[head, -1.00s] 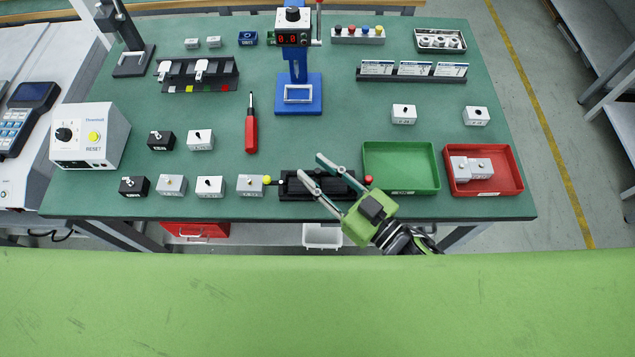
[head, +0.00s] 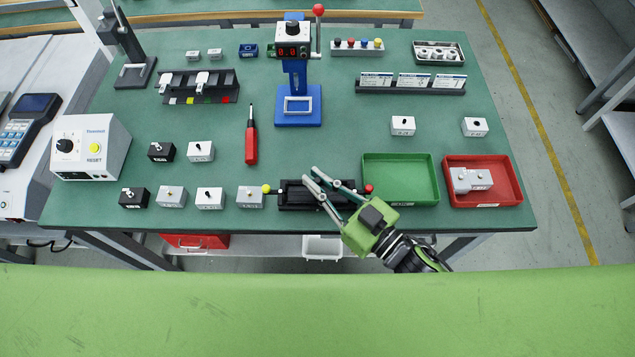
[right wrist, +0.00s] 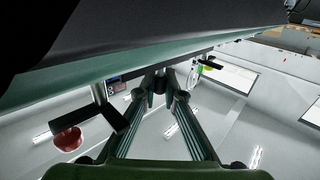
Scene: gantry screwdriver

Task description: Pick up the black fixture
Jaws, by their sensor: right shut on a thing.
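The black fixture (head: 296,197) is a long, low block at the front edge of the green bench in the head view. A yellow ball shows at its left end and a red ball at its right end. My right gripper (head: 312,176) reaches over its middle from the front right, its fingers covering part of it. The fingers are shut on the fixture. In the right wrist view the fingertips (right wrist: 160,92) close around a dark upright piece, and the fixture's outline there is hard to make out. My left gripper is not in view.
A green tray (head: 400,200) and a red tray (head: 515,190) stand to the right. Small switch boxes (head: 250,197) stand close to the left. A red screwdriver (head: 251,147) and a blue press (head: 300,120) are behind. The bench between press and fixture is clear.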

